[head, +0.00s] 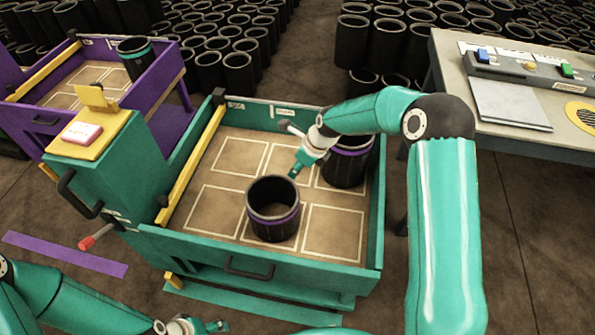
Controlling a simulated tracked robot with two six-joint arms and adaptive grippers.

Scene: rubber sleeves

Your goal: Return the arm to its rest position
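A black rubber sleeve (273,228) with a purple band stands upright near the front middle of the teal cart's tray (215,217). A second black sleeve with a purple band (345,166) stands at the tray's back right, partly hidden behind my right arm. My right gripper (296,174) is over the tray, close to the back right of the front sleeve's rim. Whether it touches the rim, and how far its fingers are apart, I cannot tell. My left gripper (218,325) is low at the bottom edge, in front of the cart, with its fingers too small to read.
A purple cart (165,92) with one teal-banded sleeve (136,58) stands at the back left. A grey workbench (480,128) with buttons is at the right. Many black sleeves fill the back. A red-tipped lever (93,238) and black handle stick out at the teal cart's left.

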